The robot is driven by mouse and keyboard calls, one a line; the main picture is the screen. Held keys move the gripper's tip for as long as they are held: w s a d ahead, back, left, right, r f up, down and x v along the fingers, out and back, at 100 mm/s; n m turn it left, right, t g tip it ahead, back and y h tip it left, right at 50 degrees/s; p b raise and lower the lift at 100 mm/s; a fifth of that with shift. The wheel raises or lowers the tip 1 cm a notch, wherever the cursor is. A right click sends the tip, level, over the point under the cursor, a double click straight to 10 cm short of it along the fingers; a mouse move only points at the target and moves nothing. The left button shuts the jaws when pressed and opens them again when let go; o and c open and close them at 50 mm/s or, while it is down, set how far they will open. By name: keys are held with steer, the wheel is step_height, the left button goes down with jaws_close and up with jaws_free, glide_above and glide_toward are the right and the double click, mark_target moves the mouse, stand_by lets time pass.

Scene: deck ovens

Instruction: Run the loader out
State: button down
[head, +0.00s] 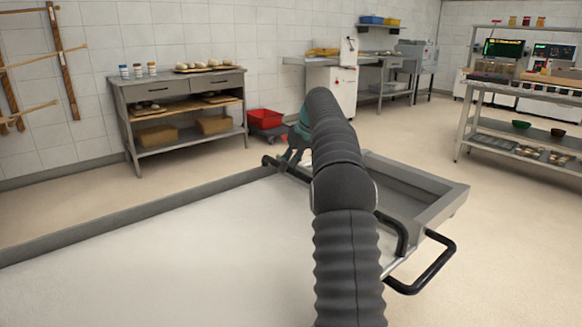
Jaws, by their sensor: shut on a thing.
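The loader (150,250) is a long, flat, pale bed with grey side rails, and it fills the lower left and middle of the head view. A dark bar handle (402,238) runs across its far end. My gripper (291,157), teal and dark, is at the left part of this bar and is shut on it. My ribbed dark arm hides the middle of the bar and part of the bed. The fingertips are small and partly hidden.
A grey tray-like end (455,196) and a black side handle (436,275) stick out at the right. A steel table (130,108) with bread and a red crate (265,119) stand behind. A shelved counter (468,115) stands right. Floor between is clear.

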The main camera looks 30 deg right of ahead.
steer(key=shift+w+d, duration=0.15)
steer(key=shift+d, duration=0.25)
steer(key=shift+r, duration=0.1)
steer(key=c, duration=1)
jaws_free()
steer(key=shift+d, duration=0.1)
steer(key=shift+v, duration=3.65)
